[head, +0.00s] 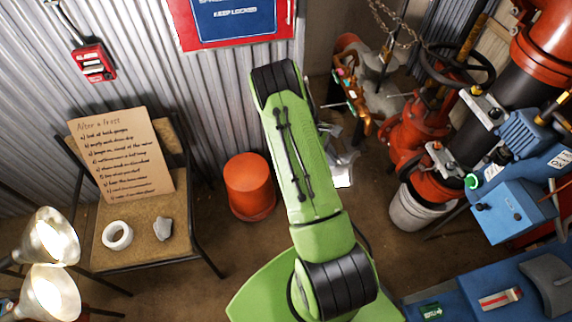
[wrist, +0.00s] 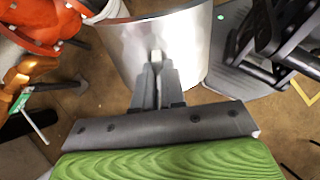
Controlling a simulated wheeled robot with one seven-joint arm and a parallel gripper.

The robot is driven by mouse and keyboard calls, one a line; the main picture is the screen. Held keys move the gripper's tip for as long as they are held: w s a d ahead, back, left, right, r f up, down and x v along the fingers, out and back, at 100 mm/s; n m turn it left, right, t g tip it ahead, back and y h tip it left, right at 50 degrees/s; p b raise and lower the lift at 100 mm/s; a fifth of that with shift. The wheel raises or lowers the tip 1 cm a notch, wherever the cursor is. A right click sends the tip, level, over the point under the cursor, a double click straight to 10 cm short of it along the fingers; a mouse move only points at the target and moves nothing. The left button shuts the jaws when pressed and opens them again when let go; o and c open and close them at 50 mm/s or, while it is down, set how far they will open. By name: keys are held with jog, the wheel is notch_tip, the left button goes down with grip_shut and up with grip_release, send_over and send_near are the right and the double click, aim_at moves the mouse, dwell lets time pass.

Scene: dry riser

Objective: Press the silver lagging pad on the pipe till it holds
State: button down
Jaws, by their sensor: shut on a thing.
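The silver lagging pad (wrist: 175,45) is a curved, shiny sheet. In the wrist view my gripper (wrist: 157,88) is shut on a small stub at the middle of the pad's near face. In the head view a bright piece of the pad (head: 343,170) shows just right of my green arm, which hides most of my gripper. The red and black pipework (head: 510,85) stands at the right, with open space between it and the pad. Red pipe parts (wrist: 50,22) also show at the upper left of the wrist view. I see no contact between pad and pipe.
A white bucket (head: 418,208) stands under the pipework, beside a blue box (head: 512,210). An orange bucket (head: 250,187) stands left of my arm. A chair (head: 140,245) holds a handwritten board (head: 122,155) and a tape roll (head: 117,235). Lamps (head: 50,240) stand at far left.

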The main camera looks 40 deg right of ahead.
jog(key=s+d+r+n+h+b, duration=0.1)
jog(key=s+d+r+n+h, duration=0.2)
jog(key=s+d+r+h, duration=0.2)
jog(key=s+d+r+n+h+b, duration=0.2)
jog(key=s+d+r+h, duration=0.3)
jog(key=s+d, duration=0.6)
jog(key=shift+d+r+n+h, duration=0.35)
jog(key=shift+d+n+h, duration=0.25)
jog(key=shift+d+n, duration=0.25)
jog(key=shift+s+a, duration=0.1)
jog(key=shift+a, duration=0.05)
jog(key=r+p+x, duration=0.1)
jog(key=p+x, duration=0.2)
jog(key=x, duration=0.8)
jog(key=shift+s+r, duration=0.2)
jog(key=shift+r, duration=0.15)
jog(key=shift+s+d+p, duration=0.15)
jog(key=shift+d+p, duration=0.15)
jog(key=shift+d, duration=0.15)
dwell(0.7)
jog(key=c, duration=1.1)
grip_release()
jog(key=shift+c, duration=0.2)
